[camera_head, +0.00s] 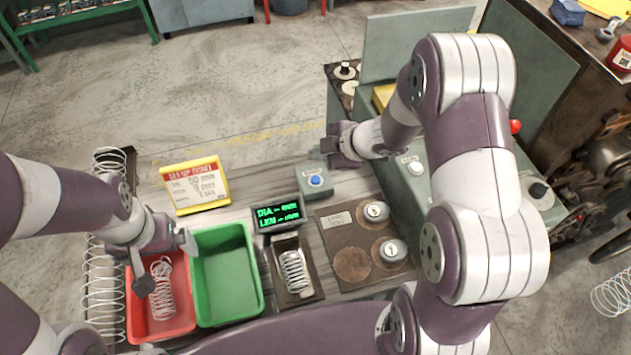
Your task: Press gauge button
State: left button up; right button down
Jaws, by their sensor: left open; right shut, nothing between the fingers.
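A small grey-green box with a blue button (315,181) stands on the bench, behind and right of the gauge display (277,213), which shows green DIA and LEN lines. A coiled spring (293,272) lies in the dark cradle (306,292) in front of the display. My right gripper (320,149) is shut and empty, just beyond the blue button in the picture and apart from it; its height above the bench is hard to judge. My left gripper (166,264) is open and empty over the red bin (183,327), where another spring (162,287) lies.
An empty green bin (227,270) stands between the red bin and the cradle. A yellow-framed setup ticket (196,186) stands behind the bins. A board with weights (352,264) lies right of the cradle. A green machine with a white button (416,167) stands partly behind my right arm.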

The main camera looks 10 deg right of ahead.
jog(key=b, duration=0.5)
send_over(319, 181)
notch_tip(319, 181, down, 6)
jog(key=shift+f, duration=0.2)
pick_arm(q)
notch_tip(319, 181, down, 7)
jog(key=shift+r+b, duration=0.15)
jog(key=shift+b, duration=0.2)
pick_arm(e)
jog(key=shift+f, duration=0.3)
jog(key=shift+f, duration=0.1)
dwell(0.5)
jog(key=shift+f, duration=0.3)
pick_arm(q)
jog(key=shift+f+b, duration=0.4)
pick_arm(e)
jog(key=shift+f, duration=0.4)
pick_arm(q)
jog(key=shift+r, duration=0.1)
jog(key=shift+r+p, duration=0.8)
jog(key=shift+p, duration=0.1)
pick_arm(e)
jog(key=shift+r, duration=0.8)
